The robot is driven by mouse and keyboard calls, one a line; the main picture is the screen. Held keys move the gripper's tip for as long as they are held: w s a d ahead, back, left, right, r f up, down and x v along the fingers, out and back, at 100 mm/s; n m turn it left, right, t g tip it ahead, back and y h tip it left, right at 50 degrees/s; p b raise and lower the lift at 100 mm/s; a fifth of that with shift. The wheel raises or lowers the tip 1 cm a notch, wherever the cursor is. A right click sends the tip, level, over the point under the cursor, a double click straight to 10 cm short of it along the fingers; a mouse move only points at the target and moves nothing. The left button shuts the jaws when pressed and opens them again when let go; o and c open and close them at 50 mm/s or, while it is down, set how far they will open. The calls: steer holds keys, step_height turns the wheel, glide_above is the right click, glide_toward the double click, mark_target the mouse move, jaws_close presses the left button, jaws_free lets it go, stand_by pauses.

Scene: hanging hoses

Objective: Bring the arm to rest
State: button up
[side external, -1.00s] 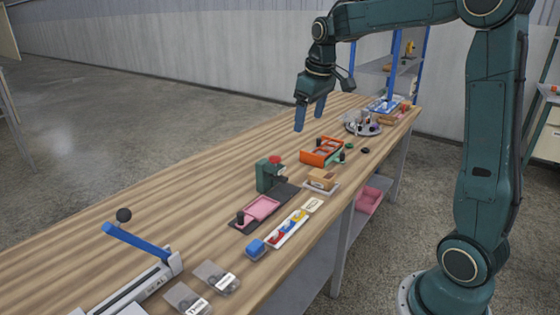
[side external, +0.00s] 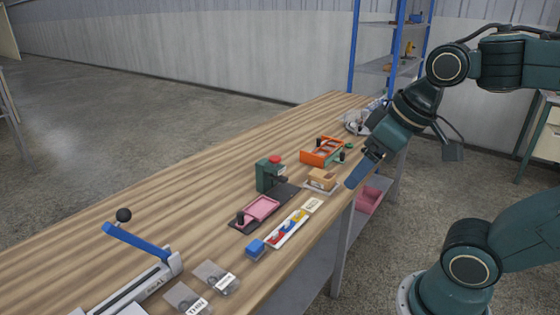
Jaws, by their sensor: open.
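My gripper (side external: 362,170) has blue fingers and hangs tilted down to the left, by the bench's front edge near the middle of the picture. It looks open, with nothing seen between the fingers, though from this side they overlap. My teal arm is folded at the right. No hoses can be made out.
The long wooden bench (side external: 150,214) holds an orange tray (side external: 322,151), a green device with a red knob (side external: 270,174), a pink tray (side external: 258,209), a blue block (side external: 255,249) and a blue-handled lever tool (side external: 139,242). A blue-post shelf (side external: 354,50) stands behind.

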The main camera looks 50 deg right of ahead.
steer(key=shift+s+a+f, duration=0.2)
steer(key=shift+s+f, duration=0.1)
steer(key=shift+s, duration=0.2)
steer(key=shift+s+a+f, duration=0.15)
steer(key=shift+s+f, duration=0.15)
steer(key=shift+s, duration=0.2)
stand_by(0.7)
